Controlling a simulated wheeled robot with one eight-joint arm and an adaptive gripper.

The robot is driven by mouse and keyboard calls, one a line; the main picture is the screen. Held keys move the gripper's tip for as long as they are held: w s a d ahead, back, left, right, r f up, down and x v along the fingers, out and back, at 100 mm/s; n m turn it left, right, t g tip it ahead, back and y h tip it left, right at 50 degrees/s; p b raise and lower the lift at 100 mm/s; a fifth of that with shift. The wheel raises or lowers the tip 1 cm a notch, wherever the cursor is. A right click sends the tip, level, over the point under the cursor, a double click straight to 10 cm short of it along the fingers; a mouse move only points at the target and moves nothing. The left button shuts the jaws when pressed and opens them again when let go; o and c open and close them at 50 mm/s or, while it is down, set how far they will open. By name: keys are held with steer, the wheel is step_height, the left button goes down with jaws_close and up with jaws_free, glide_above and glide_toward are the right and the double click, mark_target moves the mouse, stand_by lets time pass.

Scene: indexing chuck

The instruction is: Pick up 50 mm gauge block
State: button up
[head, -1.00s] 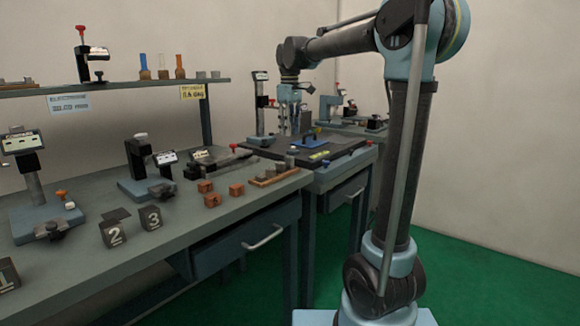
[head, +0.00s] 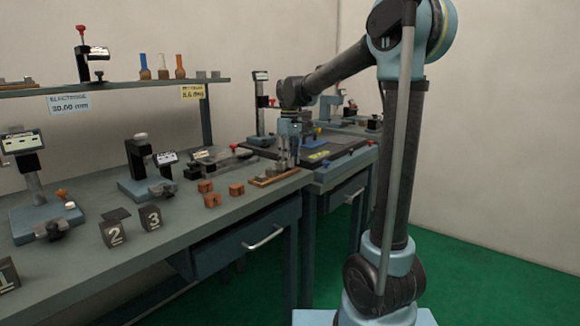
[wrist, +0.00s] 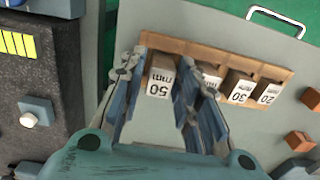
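The 50 mm gauge block (wrist: 160,82) stands in a wooden rack (wrist: 218,53), its white label marked 50 mm facing the wrist camera. My gripper (wrist: 160,68) has one finger on each side of this block. The fingers look open, with a gap at least on the left; contact on the right is unclear. In the head view my gripper (head: 288,160) is low over the rack (head: 272,180) near the bench's right end, and the block itself cannot be made out there.
Blocks marked 30 (wrist: 241,90) and 20 (wrist: 268,92) stand in the rack, with another partly hidden beside the right finger. Copper-coloured cubes (head: 211,200) lie on the bench left of the rack. A dark plate (head: 345,152) is on the adjoining bench.

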steer(key=shift+f, duration=0.2)
jaws_close()
steer(key=shift+r, duration=0.1)
